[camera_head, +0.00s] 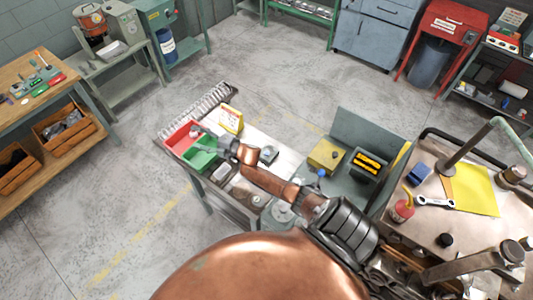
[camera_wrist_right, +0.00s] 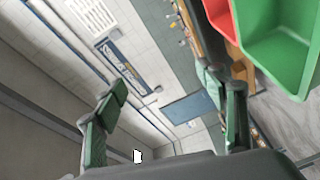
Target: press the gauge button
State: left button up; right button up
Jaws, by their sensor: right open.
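My right gripper (camera_head: 208,143) reaches over the small bench, above the red bin (camera_head: 181,138) and the green bin (camera_head: 203,153). In the right wrist view its two fingers (camera_wrist_right: 168,115) are wide apart with nothing between them. The red bin (camera_wrist_right: 218,14) and green bin (camera_wrist_right: 285,45) show there at the upper right. I cannot surely pick out the gauge or its button. A small dark-faced device (camera_head: 268,155) stands on the bench beside my arm, and a yellow box (camera_head: 325,155) with a dark spot on top stands further right. My left gripper is not in view.
A yellow sign (camera_head: 230,119) and a row of metal coils (camera_head: 207,104) stand at the bench's back. A grey machine with a yellow-and-black block (camera_head: 370,163) is to the right. A table with a yellow sheet (camera_head: 475,190) is at far right.

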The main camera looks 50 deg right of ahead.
jog(key=shift+d, duration=0.2)
jog(key=c, duration=0.5)
jog(key=shift+a, duration=0.1)
grip_shut()
dwell(1.1)
